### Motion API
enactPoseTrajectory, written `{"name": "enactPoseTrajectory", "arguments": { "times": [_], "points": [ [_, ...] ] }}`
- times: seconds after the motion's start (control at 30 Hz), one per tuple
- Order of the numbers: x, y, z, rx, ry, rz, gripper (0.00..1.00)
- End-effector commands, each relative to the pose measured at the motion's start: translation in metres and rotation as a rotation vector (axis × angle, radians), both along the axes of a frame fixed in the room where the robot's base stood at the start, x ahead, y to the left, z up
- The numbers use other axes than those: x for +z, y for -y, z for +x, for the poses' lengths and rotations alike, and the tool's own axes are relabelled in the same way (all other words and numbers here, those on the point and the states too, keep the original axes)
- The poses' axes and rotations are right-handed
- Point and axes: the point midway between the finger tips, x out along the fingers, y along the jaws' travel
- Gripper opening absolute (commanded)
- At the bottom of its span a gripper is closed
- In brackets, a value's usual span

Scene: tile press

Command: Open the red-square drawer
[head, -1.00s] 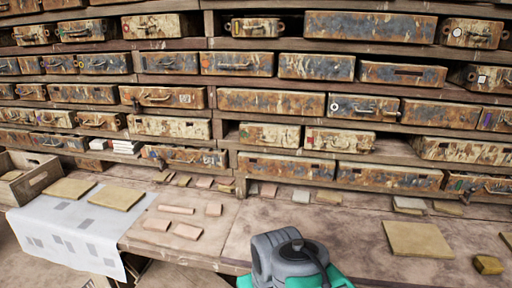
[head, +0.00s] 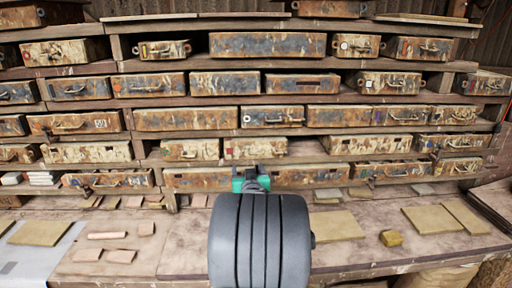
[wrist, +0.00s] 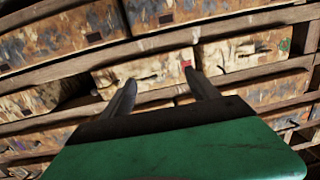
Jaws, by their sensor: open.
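The red-square drawer (head: 255,148) is a worn cream and rust drawer in the lower middle of the shelves. I cannot tell any contact.
A similar drawer with a green mark (head: 193,149) sits directly left. An empty gap is right of the red-square drawer. Long drawers (head: 307,175) lie in the row below. The workbench (head: 185,232) in front holds tiles and a yellow block (head: 391,238).

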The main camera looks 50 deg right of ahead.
Motion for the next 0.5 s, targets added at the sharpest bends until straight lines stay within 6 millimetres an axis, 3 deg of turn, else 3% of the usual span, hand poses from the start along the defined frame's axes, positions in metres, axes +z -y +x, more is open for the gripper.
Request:
{"name": "enactPoseTrajectory", "arguments": {
  "times": [0.03,0.13,0.5],
  "points": [
    [0.006,0.019,-0.014,-0.037,0.029,-0.025,0.69],
    [0.012,0.034,-0.022,-0.064,0.057,-0.053,0.69],
    [0.014,0.079,0.019,-0.062,0.057,-0.055,0.69]
  ]
}}
